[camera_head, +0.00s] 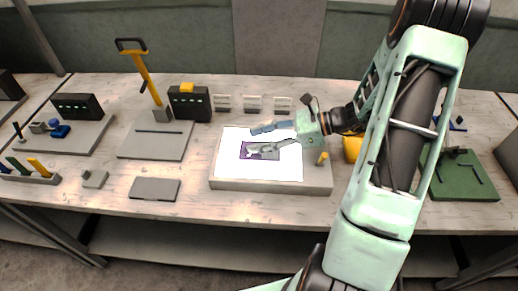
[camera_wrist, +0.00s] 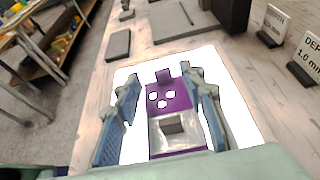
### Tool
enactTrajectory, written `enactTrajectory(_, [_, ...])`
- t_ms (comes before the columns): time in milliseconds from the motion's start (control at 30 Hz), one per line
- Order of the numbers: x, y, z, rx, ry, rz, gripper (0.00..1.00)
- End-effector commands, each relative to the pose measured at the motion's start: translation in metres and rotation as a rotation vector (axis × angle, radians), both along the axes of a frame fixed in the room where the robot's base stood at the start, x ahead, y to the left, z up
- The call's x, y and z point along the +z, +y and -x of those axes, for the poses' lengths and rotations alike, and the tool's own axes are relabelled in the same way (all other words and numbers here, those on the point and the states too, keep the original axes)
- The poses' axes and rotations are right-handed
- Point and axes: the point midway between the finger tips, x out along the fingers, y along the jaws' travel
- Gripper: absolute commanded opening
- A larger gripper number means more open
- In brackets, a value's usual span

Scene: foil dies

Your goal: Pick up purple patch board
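The purple patch board (camera_wrist: 170,92) lies on the bright white panel of a light box (camera_head: 225,178). In the wrist view it has a tab at its far end, several round holes showing white, and a silvery area with a grey block in its near part. In the head view the board (camera_head: 246,152) is partly covered by my gripper (camera_head: 256,138). My gripper also shows in the wrist view (camera_wrist: 163,78), with its blue-grey fingers spread on either side of the board. The left finger stands apart from it; the right finger overlaps its edge, and I cannot tell whether they touch.
A flat grey plate (camera_head: 155,189) lies left of the light box. A grey stand with an orange-handled lever (camera_head: 148,82) is behind it. Small label signs (camera_head: 253,103) stand behind the light box. A yellow knob (camera_head: 322,158) sits on its right side. A green board (camera_head: 465,180) lies far right.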

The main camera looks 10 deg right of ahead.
Motion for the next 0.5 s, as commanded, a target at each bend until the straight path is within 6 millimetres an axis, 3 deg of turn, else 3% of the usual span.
enactTrajectory(167, [-0.005, 0.008, -0.003, 0.001, 0.001, 0.001, 0.38])
enactTrajectory(500, [-0.027, 0.045, -0.015, 0.001, 0.000, 0.002, 0.38])
